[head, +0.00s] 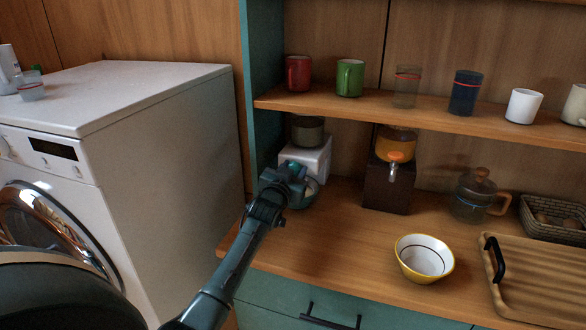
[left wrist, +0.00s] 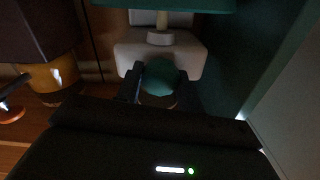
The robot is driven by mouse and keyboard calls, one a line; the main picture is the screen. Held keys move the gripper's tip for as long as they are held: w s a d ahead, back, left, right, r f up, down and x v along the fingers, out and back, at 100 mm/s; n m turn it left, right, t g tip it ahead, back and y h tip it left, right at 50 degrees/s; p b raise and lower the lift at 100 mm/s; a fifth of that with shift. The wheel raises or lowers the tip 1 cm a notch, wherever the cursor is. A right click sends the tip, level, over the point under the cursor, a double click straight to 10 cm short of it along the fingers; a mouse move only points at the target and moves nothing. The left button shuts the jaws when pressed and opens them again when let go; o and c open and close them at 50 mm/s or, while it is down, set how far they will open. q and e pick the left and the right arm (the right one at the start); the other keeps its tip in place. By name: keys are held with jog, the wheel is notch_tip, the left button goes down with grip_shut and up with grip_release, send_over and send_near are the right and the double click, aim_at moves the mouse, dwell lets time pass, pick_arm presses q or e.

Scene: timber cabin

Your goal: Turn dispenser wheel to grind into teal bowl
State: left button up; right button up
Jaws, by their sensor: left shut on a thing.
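The white dispenser (head: 318,157) with a dark round top stands on the counter under the shelf, against the teal side panel. My left gripper (head: 284,175) is at its front and covers part of it. In the left wrist view, which looks upside down, the dispenser's white body (left wrist: 190,58) shows. A rounded teal wheel (left wrist: 161,78) sits between the fingers of my left gripper (left wrist: 160,88), which is shut on it. The teal bowl (head: 306,197) is low at the dispenser's front, partly hidden by the gripper. Its contents cannot be made out. My right gripper is not in view.
An amber-tank dispenser (head: 396,143) with an orange knob stands to the right. A yellow-rimmed bowl (head: 424,259), a glass pot (head: 476,200) and a ribbed wooden tray (head: 540,285) are on the counter. Mugs line the shelf (head: 425,112) above. A white washing machine (head: 160,130) is left.

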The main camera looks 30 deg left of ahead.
pick_arm(q)
jog(key=shift+m, duration=0.8)
jog(key=o, duration=1)
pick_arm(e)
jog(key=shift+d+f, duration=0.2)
pick_arm(q)
jog(key=v, duration=1.3)
jog(key=shift+d, duration=0.1)
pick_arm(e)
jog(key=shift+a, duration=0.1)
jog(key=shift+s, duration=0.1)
